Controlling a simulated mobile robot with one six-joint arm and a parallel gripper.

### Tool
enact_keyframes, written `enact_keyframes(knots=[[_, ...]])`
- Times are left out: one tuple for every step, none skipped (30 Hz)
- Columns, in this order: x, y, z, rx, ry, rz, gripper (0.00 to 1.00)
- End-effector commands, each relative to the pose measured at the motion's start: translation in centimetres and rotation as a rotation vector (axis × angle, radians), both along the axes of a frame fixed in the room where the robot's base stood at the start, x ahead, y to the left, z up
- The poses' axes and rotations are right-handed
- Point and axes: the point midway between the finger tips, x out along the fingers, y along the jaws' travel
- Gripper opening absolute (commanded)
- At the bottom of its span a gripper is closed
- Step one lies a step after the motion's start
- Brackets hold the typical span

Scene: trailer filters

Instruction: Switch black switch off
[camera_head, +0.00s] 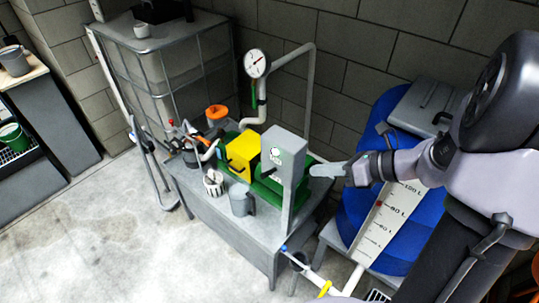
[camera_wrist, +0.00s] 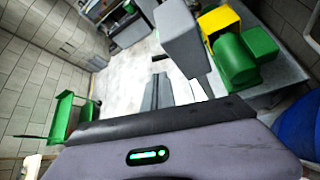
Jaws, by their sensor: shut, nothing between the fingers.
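A grey control box (camera_head: 284,150) stands on a post at the front right of the metal bench in the head view. A small round white-and-green plate (camera_head: 275,153) is on its face. I cannot make out a black switch clearly on it. The box also shows in the wrist view (camera_wrist: 180,35), seen from another side, with its face hidden. My gripper (camera_head: 314,171) is just right of the box in the head view, apart from it as far as I can tell. Its fingers (camera_wrist: 162,84) are shut and empty in the wrist view.
Behind the box are a yellow block (camera_head: 243,150), green machine housings (camera_head: 266,190) and a pressure gauge (camera_head: 257,63) on a pipe. A grey jug (camera_head: 241,199) stands on the bench (camera_head: 235,222). A blue barrel (camera_head: 352,212) is at right. The floor at left is clear.

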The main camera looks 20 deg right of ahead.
Motion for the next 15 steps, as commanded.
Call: enact_keyframes(knots=[[0.0, 0.0, 0.0, -0.001, 0.000, 0.001, 0.00], [0.0, 0.0, 0.0, -0.002, -0.001, 0.001, 0.00], [0.0, 0.0, 0.0, -0.001, 0.000, 0.002, 0.00], [0.0, 0.1, 0.0, -0.002, -0.001, 0.003, 0.00], [0.0, 0.1, 0.0, -0.002, 0.000, 0.003, 0.00], [0.0, 0.1, -0.1, -0.003, -0.001, 0.004, 0.00], [0.1, 0.2, -0.2, -0.002, -0.001, 0.004, 0.00], [0.2, 0.4, -0.4, -0.002, -0.001, 0.004, 0.00], [0.5, 0.7, -0.7, -0.003, -0.001, 0.006, 0.00], [0.7, 1.0, -1.0, -0.003, -0.001, 0.006, 0.00], [1.0, 1.4, -1.3, -0.003, 0.000, 0.008, 0.00], [1.5, 1.9, -1.8, -0.002, 0.000, 0.008, 0.00], [1.8, 2.4, -2.2, -0.003, 0.000, 0.009, 0.00], [2.2, 2.8, -2.6, -0.003, 0.000, 0.008, 0.00], [2.7, 3.4, -3.0, -0.003, 0.000, 0.009, 0.00]])
